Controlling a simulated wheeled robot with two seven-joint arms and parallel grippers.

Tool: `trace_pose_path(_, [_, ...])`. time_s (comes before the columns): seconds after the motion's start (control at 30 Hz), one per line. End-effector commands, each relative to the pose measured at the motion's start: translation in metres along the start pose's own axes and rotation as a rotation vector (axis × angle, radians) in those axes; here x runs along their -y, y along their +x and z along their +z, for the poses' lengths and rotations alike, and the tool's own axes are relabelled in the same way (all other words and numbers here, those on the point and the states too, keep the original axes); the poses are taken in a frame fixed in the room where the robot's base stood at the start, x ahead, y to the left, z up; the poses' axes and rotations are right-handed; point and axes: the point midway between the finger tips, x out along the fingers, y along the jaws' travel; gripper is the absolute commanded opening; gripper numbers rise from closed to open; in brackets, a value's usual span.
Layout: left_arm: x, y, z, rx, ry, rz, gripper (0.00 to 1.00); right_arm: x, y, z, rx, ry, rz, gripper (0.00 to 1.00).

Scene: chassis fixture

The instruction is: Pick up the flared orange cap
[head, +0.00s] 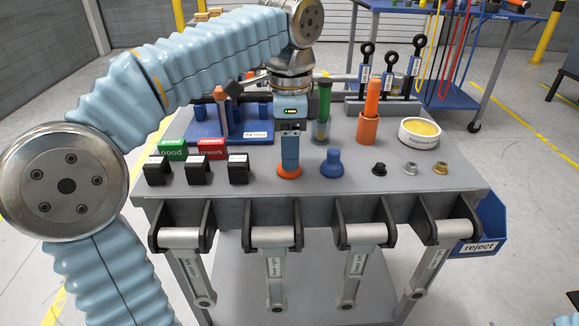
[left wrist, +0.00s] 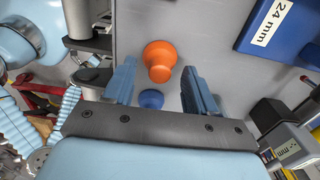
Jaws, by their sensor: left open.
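The flared orange cap (head: 289,171) stands on the grey table top, below my left gripper in the head view. In the left wrist view the orange cap (left wrist: 159,60) shows between and beyond the two fingers. My left gripper (head: 290,160) points down over the cap with its jaws open; it also shows in the left wrist view (left wrist: 160,88). The fingers hide the cap's upper part in the head view. A blue flared cap (head: 332,164) stands just right of the orange one and also shows in the left wrist view (left wrist: 151,99). My right gripper is not in view.
Black holders (head: 238,169) stand to the left. A blue 24 mm tray (head: 240,134) lies behind. An orange cylinder (head: 368,125), a round yellow-topped tin (head: 419,132) and small fittings (head: 410,168) stand to the right. Hinged levers line the front edge. A blue reject bin (head: 487,226) hangs at the right.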

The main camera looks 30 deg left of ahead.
Motion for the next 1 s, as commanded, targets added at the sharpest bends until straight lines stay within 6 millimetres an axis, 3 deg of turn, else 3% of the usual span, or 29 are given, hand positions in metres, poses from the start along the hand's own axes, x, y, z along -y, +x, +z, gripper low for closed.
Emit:
trace_pose_path(0.1, [-0.0002,0.0145,0.0006,-0.001,-0.001,-0.001,0.56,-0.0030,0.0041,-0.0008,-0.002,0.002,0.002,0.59])
trace_pose_path(0.37, [-0.0002,0.0165,0.0004,-0.001,0.000,0.000,0.56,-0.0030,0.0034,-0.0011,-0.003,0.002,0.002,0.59])
trace_pose_path(0.73, [0.0000,0.0169,0.0004,0.000,0.000,0.000,0.00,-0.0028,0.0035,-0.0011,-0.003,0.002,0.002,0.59])
trace_pose_path(1.0, [0.0001,0.0173,0.0005,0.001,-0.001,0.001,0.00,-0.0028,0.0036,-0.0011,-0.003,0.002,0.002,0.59])
